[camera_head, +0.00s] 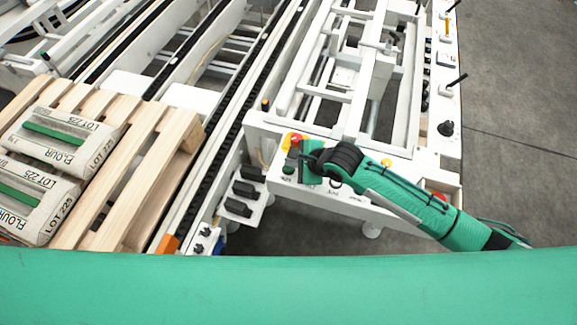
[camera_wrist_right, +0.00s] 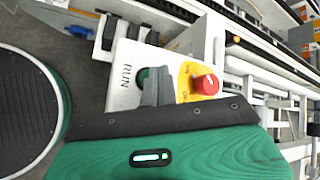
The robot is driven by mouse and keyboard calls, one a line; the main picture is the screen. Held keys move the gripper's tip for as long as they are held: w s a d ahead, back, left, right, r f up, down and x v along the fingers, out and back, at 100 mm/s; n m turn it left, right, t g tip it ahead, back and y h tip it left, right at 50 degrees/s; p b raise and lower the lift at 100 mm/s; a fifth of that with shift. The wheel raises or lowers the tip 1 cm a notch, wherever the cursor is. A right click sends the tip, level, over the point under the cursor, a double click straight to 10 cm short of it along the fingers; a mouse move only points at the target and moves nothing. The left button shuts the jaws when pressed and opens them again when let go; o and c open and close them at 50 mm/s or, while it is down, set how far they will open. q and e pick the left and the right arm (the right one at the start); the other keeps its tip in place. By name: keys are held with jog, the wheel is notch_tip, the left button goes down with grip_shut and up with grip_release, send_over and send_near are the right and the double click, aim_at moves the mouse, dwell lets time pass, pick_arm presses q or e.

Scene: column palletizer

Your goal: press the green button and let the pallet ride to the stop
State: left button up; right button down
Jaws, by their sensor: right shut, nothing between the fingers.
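The green button (camera_wrist_right: 142,78) sits beside the RUN label on a white panel in the right wrist view; my gripper partly covers it. In the head view a small green button (camera_head: 288,170) shows at the panel's left end. My right gripper (camera_wrist_right: 158,88) is shut and empty, with its fingertips over or just in front of the button; I cannot tell whether they touch. It also shows at the panel in the head view (camera_head: 306,163). The wooden pallet (camera_head: 151,180) carries flour bags (camera_head: 65,140) at the left, beside the dark conveyor chain. My left gripper is out of view.
A red emergency stop (camera_wrist_right: 207,83) on a yellow plate is right next to the green button. Black blocks (camera_head: 240,190) stand on a white bracket left of the panel. White machine frames (camera_head: 345,75) fill the back. Grey floor (camera_head: 520,120) is open at the right.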

dwell(0.3)
jog(key=shift+f+p, duration=0.2)
jog(key=shift+p, duration=0.15)
jog(key=shift+f, duration=0.2)
